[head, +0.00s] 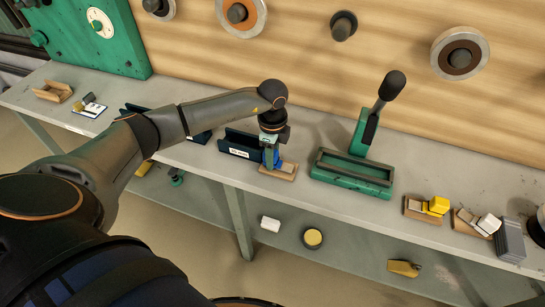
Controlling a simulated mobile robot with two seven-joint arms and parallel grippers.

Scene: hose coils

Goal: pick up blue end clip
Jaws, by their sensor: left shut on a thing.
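The blue end clip (277,160) is small and sits at the wooden holder (285,174) near the front of the bench, left of centre. My left gripper (269,155) points down from above and is shut on the blue end clip. The fingers hide part of the clip, and I cannot tell whether it still touches the holder. My right gripper is not in view.
A dark blue bin (240,151) stands close left of the gripper. A green lever press (350,175) stands to its right. Further right are a yellow clip (437,205) and a white clip (489,223) on wooden holders. The bench (315,125) is bare behind the gripper.

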